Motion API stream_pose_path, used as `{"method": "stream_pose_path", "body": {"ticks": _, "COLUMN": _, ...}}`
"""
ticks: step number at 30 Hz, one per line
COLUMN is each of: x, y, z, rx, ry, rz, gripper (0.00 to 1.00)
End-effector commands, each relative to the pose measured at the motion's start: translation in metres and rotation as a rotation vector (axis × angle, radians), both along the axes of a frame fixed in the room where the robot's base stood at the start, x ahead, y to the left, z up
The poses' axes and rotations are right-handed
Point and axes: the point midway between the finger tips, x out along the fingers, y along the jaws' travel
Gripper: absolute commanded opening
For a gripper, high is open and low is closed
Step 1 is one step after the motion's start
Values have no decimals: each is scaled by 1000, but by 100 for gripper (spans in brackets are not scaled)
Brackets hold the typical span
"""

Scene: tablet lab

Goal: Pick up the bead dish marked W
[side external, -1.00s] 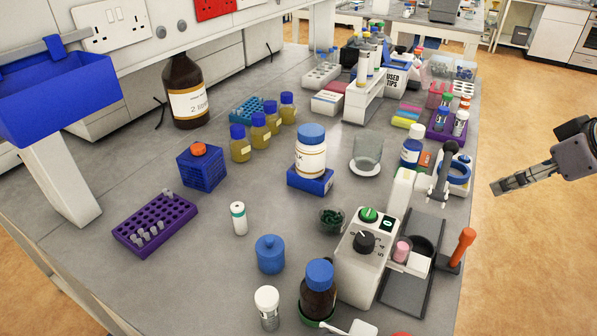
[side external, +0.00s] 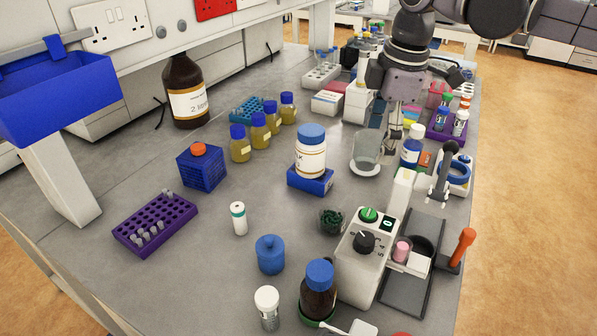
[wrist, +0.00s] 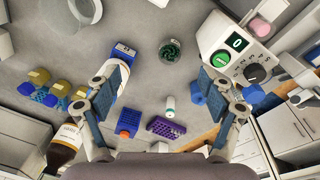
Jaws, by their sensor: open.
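A small clear dish of dark green beads (side external: 332,218) stands on the grey bench, left of the white dial device. In the wrist view the bead dish (wrist: 170,50) lies beyond and between the two fingertips. I cannot make out a letter W on it. My gripper (side external: 391,148) points down near the glass beaker, behind and to the right of the bead dish, well apart from it. In the wrist view my gripper (wrist: 158,80) has its fingers wide apart with nothing between them.
The white dial device (side external: 362,255) stands close to the dish's right. A white jar (side external: 311,155) on a blue block is behind it. A glass beaker (side external: 367,149) is near my gripper.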

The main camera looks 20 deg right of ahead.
Motion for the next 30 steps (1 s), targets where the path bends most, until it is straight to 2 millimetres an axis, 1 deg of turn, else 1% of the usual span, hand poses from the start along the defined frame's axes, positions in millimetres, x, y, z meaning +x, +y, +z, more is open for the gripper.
{"method": "stream_pose_path", "body": {"ticks": 1, "x": 6, "y": 14, "z": -5, "rx": -12, "ry": 18, "rz": 54, "gripper": 81}}
{"method": "stream_pose_path", "body": {"ticks": 3, "x": 10, "y": 28, "z": -12, "rx": -27, "ry": 41, "rz": 123, "gripper": 81}}
{"method": "stream_pose_path", "body": {"ticks": 9, "x": 19, "y": 64, "z": -32, "rx": -61, "ry": 97, "rz": 289, "gripper": 81}}
{"method": "stream_pose_path", "body": {"ticks": 11, "x": 20, "y": 72, "z": -38, "rx": -68, "ry": 110, "rz": 328, "gripper": 81}}
{"method": "stream_pose_path", "body": {"ticks": 12, "x": 19, "y": 68, "z": -47, "rx": -68, "ry": 108, "rz": 320, "gripper": 81}}
{"method": "stream_pose_path", "body": {"ticks": 16, "x": 19, "y": 68, "z": -68, "rx": -66, "ry": 107, "rz": 316, "gripper": 81}}
{"method": "stream_pose_path", "body": {"ticks": 18, "x": 19, "y": 67, "z": -77, "rx": -66, "ry": 106, "rz": 315, "gripper": 81}}
{"method": "stream_pose_path", "body": {"ticks": 23, "x": 19, "y": 67, "z": -90, "rx": -66, "ry": 106, "rz": 314, "gripper": 81}}
{"method": "stream_pose_path", "body": {"ticks": 30, "x": 19, "y": 67, "z": -124, "rx": -66, "ry": 105, "rz": 313, "gripper": 81}}
